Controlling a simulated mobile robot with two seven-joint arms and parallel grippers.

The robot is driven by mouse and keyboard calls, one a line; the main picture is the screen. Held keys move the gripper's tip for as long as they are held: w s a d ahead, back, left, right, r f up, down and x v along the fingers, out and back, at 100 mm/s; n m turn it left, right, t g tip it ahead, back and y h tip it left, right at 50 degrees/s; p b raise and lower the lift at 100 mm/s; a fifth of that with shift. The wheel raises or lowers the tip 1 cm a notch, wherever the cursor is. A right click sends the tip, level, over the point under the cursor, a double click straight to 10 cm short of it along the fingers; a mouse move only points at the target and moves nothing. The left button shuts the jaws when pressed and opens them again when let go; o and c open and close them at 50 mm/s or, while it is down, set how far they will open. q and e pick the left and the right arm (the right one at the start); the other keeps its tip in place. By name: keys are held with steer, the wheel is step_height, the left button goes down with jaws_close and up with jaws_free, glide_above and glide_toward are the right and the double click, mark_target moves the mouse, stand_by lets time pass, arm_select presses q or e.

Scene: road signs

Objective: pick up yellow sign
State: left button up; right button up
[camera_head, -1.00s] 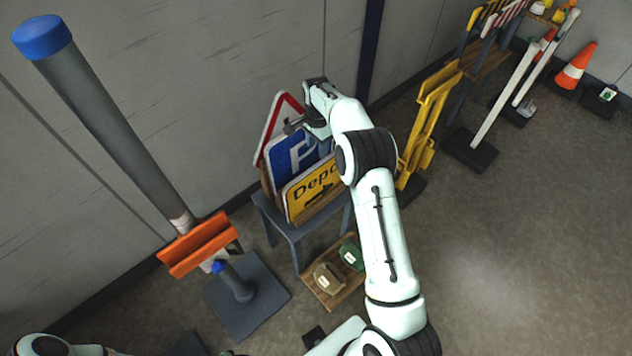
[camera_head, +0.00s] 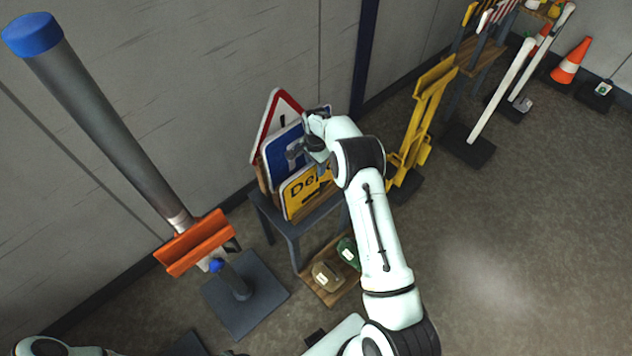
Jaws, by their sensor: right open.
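The yellow sign (camera_head: 297,196) with black lettering and an arrow stands tilted at the front of a row of signs on a small grey table (camera_head: 292,229). A blue sign (camera_head: 279,158) stands behind it, and a red-and-white triangular sign (camera_head: 276,108) behind that. My right gripper (camera_head: 306,158) is open, over the top of the yellow sign and in front of the blue one. It hides the yellow sign's upper right part. I cannot tell whether it touches a sign. Of my left arm, only a part (camera_head: 45,346) shows at the lower left; its gripper is out of view.
A grey post with a blue cap (camera_head: 32,35) and an orange bracket (camera_head: 196,243) stands at the left. A low wooden shelf (camera_head: 328,290) holds two small items. A yellow folding frame (camera_head: 420,125) stands at the right.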

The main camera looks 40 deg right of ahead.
jaws_close()
steer(key=shift+r, duration=0.1)
stand_by(1.2)
